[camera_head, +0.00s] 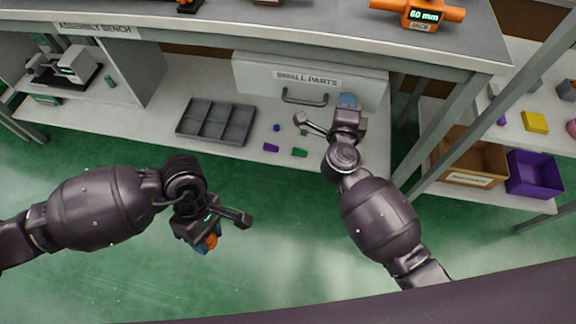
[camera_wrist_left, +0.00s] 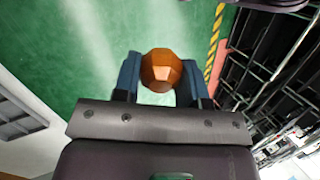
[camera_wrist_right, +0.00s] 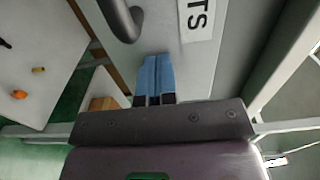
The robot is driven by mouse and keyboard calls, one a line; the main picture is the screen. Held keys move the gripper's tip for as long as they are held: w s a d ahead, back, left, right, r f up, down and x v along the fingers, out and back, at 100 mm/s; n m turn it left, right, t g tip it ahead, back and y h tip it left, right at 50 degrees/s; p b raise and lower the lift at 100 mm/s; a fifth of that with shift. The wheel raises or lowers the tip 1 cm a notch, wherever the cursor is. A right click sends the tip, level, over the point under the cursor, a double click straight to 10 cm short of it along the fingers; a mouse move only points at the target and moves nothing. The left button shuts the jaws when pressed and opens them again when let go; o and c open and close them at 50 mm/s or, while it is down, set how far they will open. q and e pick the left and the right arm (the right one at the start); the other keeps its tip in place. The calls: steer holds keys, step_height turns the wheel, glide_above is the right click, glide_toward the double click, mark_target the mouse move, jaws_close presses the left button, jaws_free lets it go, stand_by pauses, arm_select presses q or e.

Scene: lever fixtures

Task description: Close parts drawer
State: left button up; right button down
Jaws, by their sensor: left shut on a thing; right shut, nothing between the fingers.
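The parts drawer (camera_head: 310,77), a grey front labelled SMALL PARTS with a dark bar handle (camera_head: 304,97), sits under the bench at the middle top of the head view. My right gripper (camera_head: 347,101) is shut and empty at the right part of the drawer front. In the right wrist view its blue fingertips (camera_wrist_right: 154,75) are together against or close to the drawer front (camera_wrist_right: 205,75), beside the handle (camera_wrist_right: 122,18); whether they touch, I cannot tell. My left gripper (camera_head: 207,242) is shut on an orange faceted piece (camera_wrist_left: 161,70), held over the green floor away from the bench.
A grey divided tray (camera_head: 216,122) and several small purple and green pieces (camera_head: 299,152) lie on the lower shelf. A bench leg (camera_head: 408,130) stands right of my right arm.

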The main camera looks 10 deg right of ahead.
steer(key=shift+w+d+r, duration=0.2)
steer(key=shift+r, duration=0.05)
arm_select(q)
steer(key=shift+r, duration=0.1)
